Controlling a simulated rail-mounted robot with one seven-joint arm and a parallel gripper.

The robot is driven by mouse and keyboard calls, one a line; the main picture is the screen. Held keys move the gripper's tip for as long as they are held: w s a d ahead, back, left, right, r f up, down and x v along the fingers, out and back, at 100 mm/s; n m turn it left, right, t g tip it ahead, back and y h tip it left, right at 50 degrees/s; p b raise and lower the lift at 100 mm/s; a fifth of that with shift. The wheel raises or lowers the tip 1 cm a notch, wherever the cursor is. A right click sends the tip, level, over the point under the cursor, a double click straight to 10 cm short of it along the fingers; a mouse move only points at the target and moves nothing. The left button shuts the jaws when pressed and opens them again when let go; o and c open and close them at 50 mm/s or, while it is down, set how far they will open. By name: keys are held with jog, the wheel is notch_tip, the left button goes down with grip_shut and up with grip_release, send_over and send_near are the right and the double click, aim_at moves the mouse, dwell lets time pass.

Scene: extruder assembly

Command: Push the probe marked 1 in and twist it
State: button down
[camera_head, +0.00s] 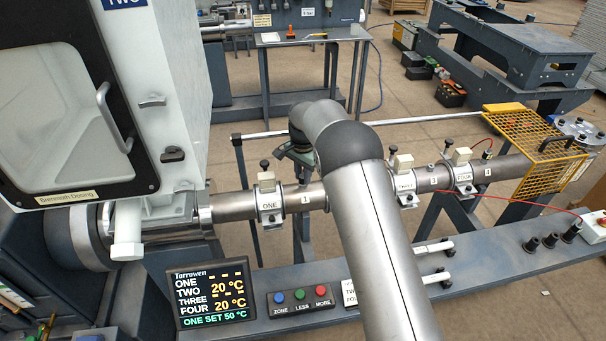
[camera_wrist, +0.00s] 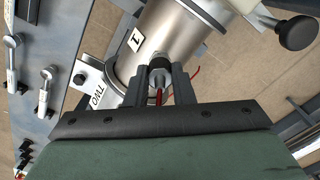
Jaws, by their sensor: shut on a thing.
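The steel barrel (camera_head: 236,206) runs across the head view, with a label 1 (camera_head: 305,199) beside the ONE clamp. In the wrist view the label 1 (camera_wrist: 137,40) is on the barrel beside a port. My gripper (camera_wrist: 162,78) is shut on the probe (camera_wrist: 159,74), which stands at that port, in line with its collar. A red lead shows at the probe's near end, between the fingers. How deep the probe sits, and how it is turned, cannot be told.
The TWO clamp plate (camera_wrist: 97,94) and a black knob (camera_wrist: 297,32) are close to the gripper. The ONE (camera_head: 269,200), THREE and FOUR clamps stand along the barrel. A yellow guard (camera_head: 530,140) covers its right end. A temperature display (camera_head: 211,294) and buttons are in front.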

jog(key=m, duration=0.5)
jog(key=shift+m, duration=0.4)
jog(key=c, duration=1.7)
grip_release()
jog(key=shift+m+p, duration=0.3)
jog(key=shift+m, duration=0.5)
jog(key=o, duration=0.5)
jog(key=shift+o, duration=0.2)
jog(key=shift+r, duration=0.1)
